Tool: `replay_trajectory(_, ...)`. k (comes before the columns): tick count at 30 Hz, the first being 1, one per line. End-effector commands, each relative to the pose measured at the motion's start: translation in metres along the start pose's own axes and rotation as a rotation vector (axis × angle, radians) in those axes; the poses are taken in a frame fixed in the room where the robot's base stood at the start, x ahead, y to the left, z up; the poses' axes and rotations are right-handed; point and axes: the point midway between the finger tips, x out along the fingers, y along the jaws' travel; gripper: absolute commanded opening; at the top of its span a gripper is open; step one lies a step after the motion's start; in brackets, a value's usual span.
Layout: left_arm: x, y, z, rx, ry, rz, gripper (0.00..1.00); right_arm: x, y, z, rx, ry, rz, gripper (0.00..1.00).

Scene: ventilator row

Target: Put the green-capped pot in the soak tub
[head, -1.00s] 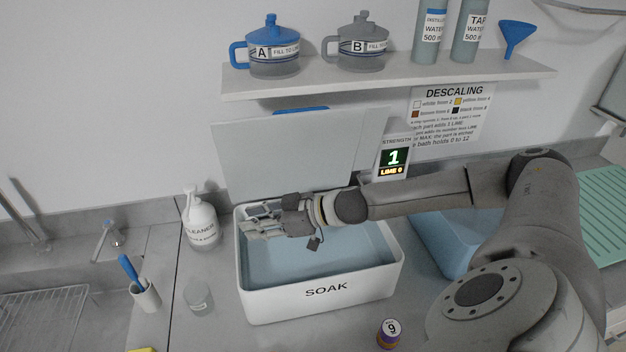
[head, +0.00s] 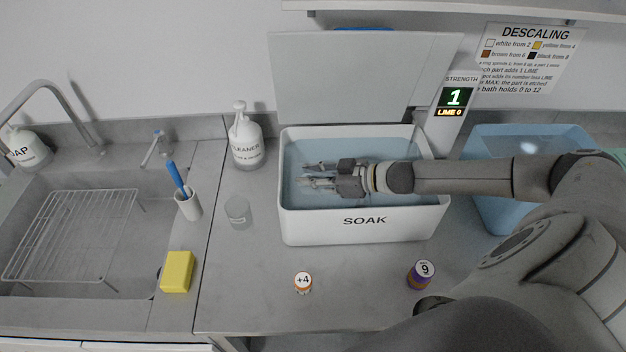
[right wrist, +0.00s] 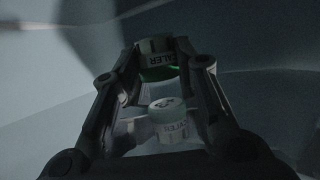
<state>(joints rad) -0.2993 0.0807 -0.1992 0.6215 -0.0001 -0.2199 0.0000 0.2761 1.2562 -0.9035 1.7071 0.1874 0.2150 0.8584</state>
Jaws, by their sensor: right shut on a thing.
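The white soak tub (head: 365,232), marked SOAK, holds pale blue water and stands at the centre of the counter. My right gripper (head: 308,178) reaches in from the right, over or inside the tub, with its fingers pointing left. In the right wrist view, my right gripper (right wrist: 166,62) is shut on a small pot with a white label and a green band (right wrist: 158,73), the green-capped pot, between the fingertips. A second pale-topped labelled thing (right wrist: 165,108) shows between the finger links; I cannot tell its depth. My left gripper is not in view.
A strength display (head: 455,98) reads 1, LIME 0. An orange-ringed +4 pot (head: 303,283) and a purple 9 pot (head: 421,274) stand in front. A cleaner bottle (head: 246,142) and glass (head: 238,213) stand left of the tub. A blue tub (head: 490,208) is at right.

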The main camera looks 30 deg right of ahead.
Motion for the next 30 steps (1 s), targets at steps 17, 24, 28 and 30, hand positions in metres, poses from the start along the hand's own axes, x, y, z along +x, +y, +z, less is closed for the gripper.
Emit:
replay_trajectory(17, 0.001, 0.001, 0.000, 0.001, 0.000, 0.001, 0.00, 0.007, 0.000, 0.016, 0.000, 0.001, 0.000, 0.06)
replay_trajectory(24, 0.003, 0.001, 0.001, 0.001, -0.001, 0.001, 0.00, 0.010, 0.000, 0.023, 0.000, 0.001, 0.000, 0.06)
replay_trajectory(28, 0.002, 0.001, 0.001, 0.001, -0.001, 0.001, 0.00, 0.009, 0.000, 0.022, 0.000, 0.001, 0.000, 0.35)
replay_trajectory(30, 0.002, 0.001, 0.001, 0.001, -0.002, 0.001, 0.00, 0.009, 0.000, 0.022, 0.000, 0.001, 0.000, 0.44)
